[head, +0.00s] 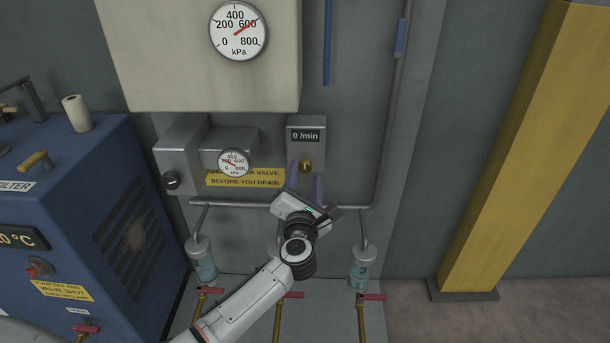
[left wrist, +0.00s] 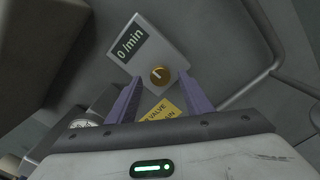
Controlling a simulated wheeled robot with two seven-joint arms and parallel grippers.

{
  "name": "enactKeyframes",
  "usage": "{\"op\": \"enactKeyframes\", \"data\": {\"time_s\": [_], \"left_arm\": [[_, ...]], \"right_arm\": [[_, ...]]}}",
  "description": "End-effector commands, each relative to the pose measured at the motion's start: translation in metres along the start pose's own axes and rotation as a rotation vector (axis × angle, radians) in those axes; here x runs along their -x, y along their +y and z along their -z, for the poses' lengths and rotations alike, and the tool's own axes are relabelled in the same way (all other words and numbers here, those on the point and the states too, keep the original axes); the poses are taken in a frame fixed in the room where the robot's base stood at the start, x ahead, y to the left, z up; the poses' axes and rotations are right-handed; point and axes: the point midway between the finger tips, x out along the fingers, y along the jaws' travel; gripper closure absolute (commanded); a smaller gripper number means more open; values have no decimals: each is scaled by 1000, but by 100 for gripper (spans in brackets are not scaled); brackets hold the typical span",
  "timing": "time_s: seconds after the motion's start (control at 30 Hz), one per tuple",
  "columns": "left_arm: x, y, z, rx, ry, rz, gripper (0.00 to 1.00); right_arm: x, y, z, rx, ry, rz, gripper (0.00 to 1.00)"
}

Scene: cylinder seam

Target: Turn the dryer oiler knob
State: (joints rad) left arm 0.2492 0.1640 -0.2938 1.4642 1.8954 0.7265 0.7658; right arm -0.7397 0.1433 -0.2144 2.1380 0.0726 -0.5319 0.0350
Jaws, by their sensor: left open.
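A small brass knob (head: 305,166) sits on a grey box (head: 305,149) below a display that reads 0 /min. In the left wrist view the knob (left wrist: 159,76) shows a pale pointer line, and the box's display (left wrist: 131,42) is tilted. My left gripper (head: 304,177) is just below the knob in the head view, with its purple fingers reaching up towards it. In the left wrist view the gripper (left wrist: 154,82) is open, with one finger to each side of the knob and a gap to both. My right gripper is in neither view.
A small gauge (head: 237,163) and a yellow warning label (head: 262,178) are left of the box. A pipe (head: 394,120) runs down at the right. Cylinders with red-handled valves, one marked 3 (head: 360,270), hang below. A blue machine (head: 90,220) stands at the left.

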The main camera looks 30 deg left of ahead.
Motion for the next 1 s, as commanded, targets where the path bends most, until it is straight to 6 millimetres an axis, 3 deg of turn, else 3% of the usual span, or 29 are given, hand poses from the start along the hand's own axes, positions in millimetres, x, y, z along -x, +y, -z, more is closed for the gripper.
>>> {"op": "enactKeyframes", "data": {"time_s": [0.2, 0.5, 0.77, 1.0], "left_arm": [[-21, -1, 0, -2, -1, 1, 54], [-24, 0, 0, -1, -1, 1, 54], [-23, 0, 0, -1, -1, 1, 95], [-23, 0, -1, -20, 0, 1, 95]], "right_arm": [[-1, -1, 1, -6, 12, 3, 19], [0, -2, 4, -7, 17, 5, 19], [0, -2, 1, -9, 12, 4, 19], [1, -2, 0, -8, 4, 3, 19]]}}
